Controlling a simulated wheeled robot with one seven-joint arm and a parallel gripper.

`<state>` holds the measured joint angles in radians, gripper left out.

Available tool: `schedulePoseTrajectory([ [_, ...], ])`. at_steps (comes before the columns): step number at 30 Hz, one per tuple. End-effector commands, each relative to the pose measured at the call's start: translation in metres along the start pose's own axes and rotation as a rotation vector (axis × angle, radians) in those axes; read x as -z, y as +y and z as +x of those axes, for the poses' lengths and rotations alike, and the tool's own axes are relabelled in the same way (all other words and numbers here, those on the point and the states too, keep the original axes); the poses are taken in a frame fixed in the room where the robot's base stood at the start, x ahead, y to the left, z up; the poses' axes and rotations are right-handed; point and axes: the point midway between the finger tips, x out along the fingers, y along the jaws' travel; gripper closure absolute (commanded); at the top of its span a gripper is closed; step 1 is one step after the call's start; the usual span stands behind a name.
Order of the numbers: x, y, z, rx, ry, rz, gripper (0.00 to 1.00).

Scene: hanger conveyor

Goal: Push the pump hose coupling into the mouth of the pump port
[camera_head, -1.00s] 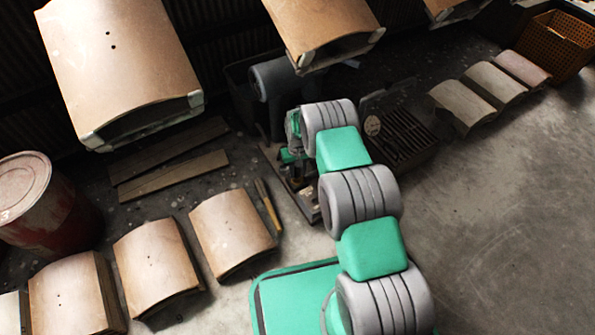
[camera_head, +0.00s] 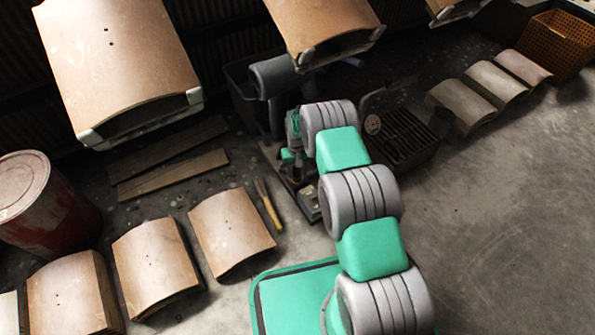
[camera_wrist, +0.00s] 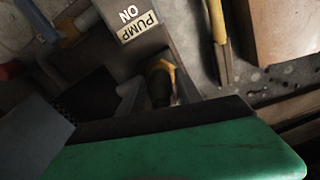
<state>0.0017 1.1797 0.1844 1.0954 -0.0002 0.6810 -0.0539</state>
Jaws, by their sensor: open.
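I cannot tell whether this is the coupling or the port. A green body with a black edge (camera_wrist: 180,150) fills the front of that view and hides what lies below. In the head view the equipment base (camera_head: 308,200) shows beside my arm, which hides much of the work spot.
A slotted dark crate (camera_head: 405,140) stands right of the equipment. Curved tan panels hang above (camera_head: 115,60) and stand on the floor (camera_head: 230,230). A yellow-handled tool (camera_head: 268,205), planks (camera_head: 175,175) and a red drum (camera_head: 45,210) lie left. Floor at right is open.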

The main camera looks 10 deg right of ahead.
Motion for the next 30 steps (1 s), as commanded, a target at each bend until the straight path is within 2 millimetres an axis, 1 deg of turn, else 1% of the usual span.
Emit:
schedulePoseTrajectory([
  [2, 0.0, 0.0, 0.0, 0.0, 0.0, 0.0, 0.58],
  [11, 0.0, 0.0, 0.0, 0.0, 0.0, 0.0, 0.33],
  [17, -0.001, 0.0, 0.0, 0.0, -0.001, 0.0, 0.33],
  [19, 0.0, 0.0, -0.003, 0.0, 0.0, 0.0, 0.33],
  [22, 0.001, 0.0, -0.017, 0.0, 0.002, 0.0, 0.33],
  [27, 0.0, 0.0, -0.055, 0.0, 0.001, 0.0, 0.33],
  [30, 0.0, 0.0, -0.07, 0.0, 0.0, 0.0, 0.33],
])
